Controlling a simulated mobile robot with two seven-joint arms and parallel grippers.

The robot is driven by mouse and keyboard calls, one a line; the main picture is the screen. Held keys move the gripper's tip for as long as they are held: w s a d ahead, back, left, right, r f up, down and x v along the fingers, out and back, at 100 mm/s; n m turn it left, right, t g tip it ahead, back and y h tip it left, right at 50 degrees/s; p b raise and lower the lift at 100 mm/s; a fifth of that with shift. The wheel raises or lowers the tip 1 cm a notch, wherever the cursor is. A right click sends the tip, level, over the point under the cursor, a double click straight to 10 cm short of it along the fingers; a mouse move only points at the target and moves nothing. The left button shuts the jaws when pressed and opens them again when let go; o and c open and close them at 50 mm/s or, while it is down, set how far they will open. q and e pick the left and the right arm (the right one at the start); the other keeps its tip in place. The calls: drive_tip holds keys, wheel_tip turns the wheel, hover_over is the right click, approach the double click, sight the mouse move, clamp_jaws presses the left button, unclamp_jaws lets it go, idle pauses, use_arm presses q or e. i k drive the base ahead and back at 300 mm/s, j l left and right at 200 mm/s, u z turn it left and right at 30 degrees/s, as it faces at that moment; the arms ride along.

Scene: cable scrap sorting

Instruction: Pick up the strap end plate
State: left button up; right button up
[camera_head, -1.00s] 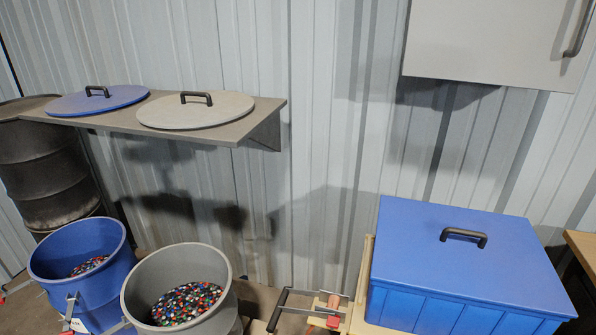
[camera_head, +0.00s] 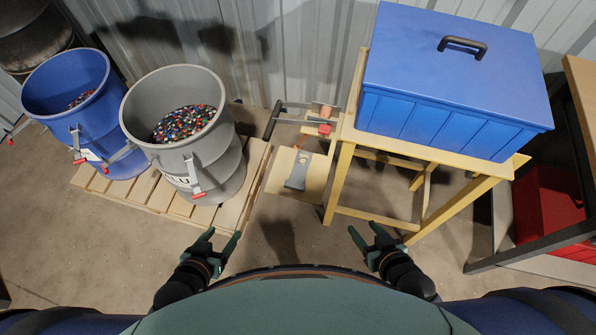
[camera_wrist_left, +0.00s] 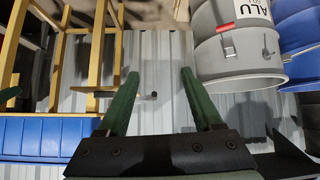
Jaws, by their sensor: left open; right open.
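A grey plate (camera_head: 298,171), which looks like the strap end plate, shows against a pale wooden board between the grey drum and the yellow stand. A thin orange strip runs up from it towards a red block (camera_head: 325,128). I cannot tell whether the plate hangs or lies on the board. My left gripper (camera_head: 223,238) is open and empty, below and left of the plate in the head view. Its open fingers also show in the left wrist view (camera_wrist_left: 160,85), with nothing held between them. My right gripper (camera_head: 363,232) is open and empty, below and right of the plate.
A grey drum (camera_head: 215,165) and a blue drum (camera_head: 115,140) with coloured granules stand on a pallet (camera_head: 140,203) at left. A blue lidded box (camera_head: 440,125) sits on the yellow wooden stand (camera_head: 340,185). A red bin (camera_head: 540,205) is at right. Floor in front is clear.

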sight(296, 181)
drive_tip(key=j+z, duration=0.3)
drive_tip(key=z, duration=0.15)
drive_tip(key=j+z, duration=0.25)
drive_tip(key=z, duration=0.25)
drive_tip(key=k+j+z, duration=0.1)
drive_tip(key=j, duration=0.2)
drive_tip(key=j+z, duration=0.1)
drive_tip(key=j, duration=0.2)
drive_tip(key=k+j+z, duration=0.1)
drive_tip(key=k+j, duration=0.1)
drive_tip(key=j, duration=0.2)
drive_tip(key=k+j, duration=0.1)
drive_tip(key=j, duration=0.15)
drive_tip(key=k+j, duration=0.1)
drive_tip(key=j, duration=0.2)
